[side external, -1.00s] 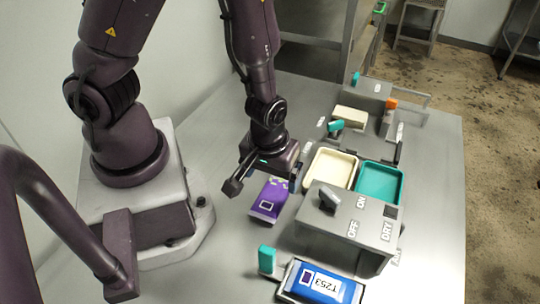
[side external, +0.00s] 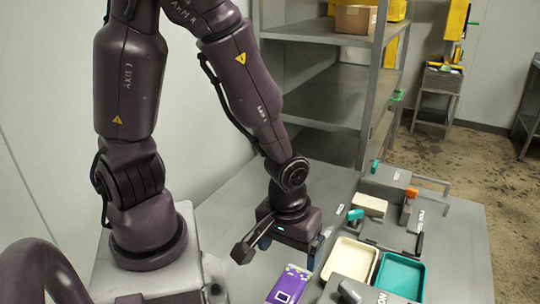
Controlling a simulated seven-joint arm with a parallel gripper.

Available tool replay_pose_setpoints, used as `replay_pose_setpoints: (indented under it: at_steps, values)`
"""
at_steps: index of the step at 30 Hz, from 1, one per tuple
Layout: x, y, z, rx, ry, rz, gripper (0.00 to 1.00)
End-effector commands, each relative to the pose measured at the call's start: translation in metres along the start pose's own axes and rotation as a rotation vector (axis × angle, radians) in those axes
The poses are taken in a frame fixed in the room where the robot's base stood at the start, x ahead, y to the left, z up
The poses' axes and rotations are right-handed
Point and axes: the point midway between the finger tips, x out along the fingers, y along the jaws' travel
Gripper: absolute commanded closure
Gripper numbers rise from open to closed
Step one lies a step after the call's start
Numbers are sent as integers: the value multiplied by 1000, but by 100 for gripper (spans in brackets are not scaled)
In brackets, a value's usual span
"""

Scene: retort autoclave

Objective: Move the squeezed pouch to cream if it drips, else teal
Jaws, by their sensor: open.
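A purple pouch (side external: 288,286) with a white square mark lies on the metal table at the bottom of the view, its near end cut off by the frame edge. My gripper (side external: 288,250) is open and empty, above and just beyond the pouch's far end. The cream tray (side external: 331,272) stands right of the pouch, and the teal tray (side external: 421,288) stands right of the cream one. Both trays look empty. No drip shows on the pouch, but its surface is too small to judge.
A grey box with a dark knob (side external: 349,291) stands in front of the trays, partly cut off. Behind the trays are a cream block (side external: 370,205), teal and orange handles (side external: 411,192), and grey fixtures. A metal shelf (side external: 325,95) rises at the back.

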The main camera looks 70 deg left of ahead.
Motion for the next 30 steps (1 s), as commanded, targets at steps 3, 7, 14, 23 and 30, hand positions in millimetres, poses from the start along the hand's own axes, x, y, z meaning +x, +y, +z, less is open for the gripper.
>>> replay_pose_setpoints:
  at_steps: [3,7,14,23,30]
  values:
    - [-28,10,2,86,-84,110,11]
    - [-77,14,-5,260,-100,255,11]
    - [-166,-18,-26,563,140,339,11]
    - [-216,-58,-32,719,384,190,6]
    - [-217,-60,-32,728,394,179,6]
